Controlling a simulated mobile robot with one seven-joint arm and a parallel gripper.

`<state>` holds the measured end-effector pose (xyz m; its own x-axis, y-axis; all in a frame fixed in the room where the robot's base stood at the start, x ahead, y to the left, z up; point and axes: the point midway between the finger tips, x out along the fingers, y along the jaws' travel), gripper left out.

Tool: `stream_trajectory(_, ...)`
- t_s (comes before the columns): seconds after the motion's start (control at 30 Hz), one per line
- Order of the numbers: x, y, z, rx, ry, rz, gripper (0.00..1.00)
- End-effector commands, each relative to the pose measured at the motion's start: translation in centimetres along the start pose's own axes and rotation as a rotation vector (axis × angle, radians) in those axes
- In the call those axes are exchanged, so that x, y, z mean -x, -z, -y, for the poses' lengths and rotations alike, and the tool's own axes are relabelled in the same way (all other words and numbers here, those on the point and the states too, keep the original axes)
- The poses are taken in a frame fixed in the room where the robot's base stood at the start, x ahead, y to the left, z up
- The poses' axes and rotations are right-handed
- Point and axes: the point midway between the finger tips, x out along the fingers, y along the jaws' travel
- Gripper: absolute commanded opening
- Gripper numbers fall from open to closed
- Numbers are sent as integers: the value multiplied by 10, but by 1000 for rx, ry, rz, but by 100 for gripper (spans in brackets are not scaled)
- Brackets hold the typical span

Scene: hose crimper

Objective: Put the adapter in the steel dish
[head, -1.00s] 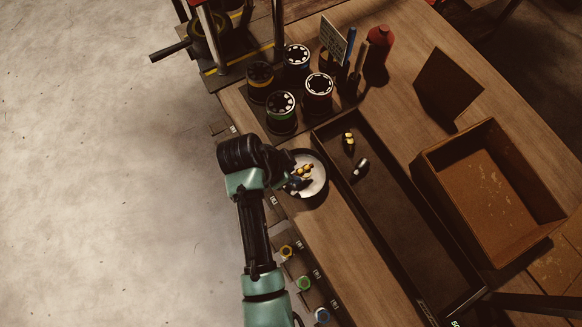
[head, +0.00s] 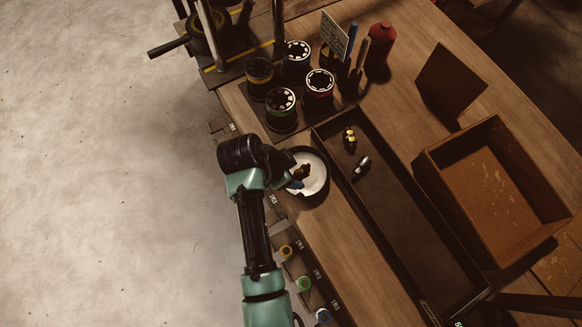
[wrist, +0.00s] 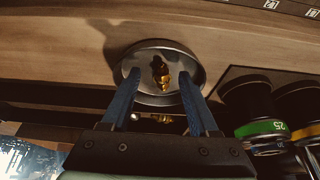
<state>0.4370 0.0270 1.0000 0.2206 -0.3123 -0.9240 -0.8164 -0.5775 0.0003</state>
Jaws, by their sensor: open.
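The round steel dish (head: 318,181) stands on the bench left of the long dark tray; it also shows in the wrist view (wrist: 158,97). A brass fitting, which looks like the adapter (wrist: 160,70), lies in the dish; in the head view the adapter (head: 303,171) is partly hidden by my wrist. My gripper (wrist: 159,77) is open over the dish, with one blue finger on each side of the adapter and a gap at both sides. In the head view my gripper (head: 297,182) is mostly hidden by my wrist.
The long dark tray (head: 411,232) holds another brass fitting (head: 349,139) and a silver fitting (head: 361,165). Several dies (head: 281,101) stand behind the dish. A red bottle (head: 380,46) is at the back; an open brown box (head: 486,202) is at the right.

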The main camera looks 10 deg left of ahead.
Motion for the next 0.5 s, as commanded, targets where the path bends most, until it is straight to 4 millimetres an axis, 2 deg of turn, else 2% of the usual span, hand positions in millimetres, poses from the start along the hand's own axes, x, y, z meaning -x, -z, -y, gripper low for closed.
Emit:
stream_trajectory(0.33, 2, 1, 0, 0, 0, 0, 61)
stream_trajectory(0.5, 20, 8, 0, 0, 0, 0, 61)
